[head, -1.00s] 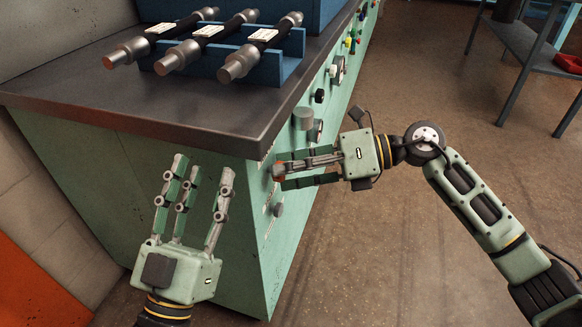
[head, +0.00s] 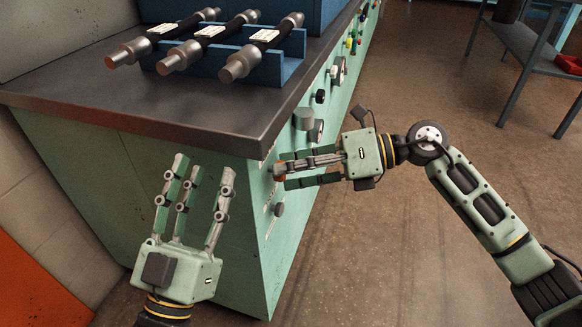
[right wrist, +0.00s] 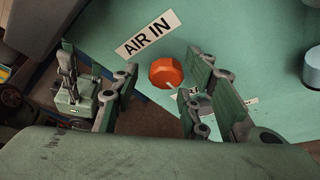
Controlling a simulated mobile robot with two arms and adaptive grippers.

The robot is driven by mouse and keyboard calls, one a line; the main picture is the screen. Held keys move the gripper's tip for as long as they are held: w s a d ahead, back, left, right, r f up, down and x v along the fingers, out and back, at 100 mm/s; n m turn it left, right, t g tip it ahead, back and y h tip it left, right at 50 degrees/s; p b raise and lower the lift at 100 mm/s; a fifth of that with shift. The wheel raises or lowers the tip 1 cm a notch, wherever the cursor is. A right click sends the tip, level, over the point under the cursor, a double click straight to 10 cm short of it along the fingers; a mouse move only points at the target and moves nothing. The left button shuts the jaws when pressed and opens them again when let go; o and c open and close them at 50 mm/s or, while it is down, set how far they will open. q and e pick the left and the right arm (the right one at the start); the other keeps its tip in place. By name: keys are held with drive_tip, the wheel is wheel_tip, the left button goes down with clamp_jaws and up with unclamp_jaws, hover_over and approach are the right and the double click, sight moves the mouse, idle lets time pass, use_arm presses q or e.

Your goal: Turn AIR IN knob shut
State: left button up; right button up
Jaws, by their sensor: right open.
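The AIR IN knob (right wrist: 166,73) is orange-red and faceted, mounted on the green bench panel beside its white AIR IN label (right wrist: 148,34). In the head view only a bit of the knob (head: 279,171) shows at my right fingertips. My right gripper (right wrist: 160,95) is open, with its fingers on either side of the knob in the wrist view; I cannot tell whether they touch it. In the head view my right gripper (head: 282,168) reaches the panel from the right. My left gripper (head: 197,172) is open and empty in front of the bench's near end, fingers pointing up.
The dark bench top (head: 150,108) overhangs the panel above my right gripper. Several other knobs and gauges line the panel, including a grey knob (head: 304,118) close by.

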drive_tip(key=v, duration=1.1)
drive_tip(key=shift+d, duration=0.3)
drive_tip(key=shift+r, duration=0.1)
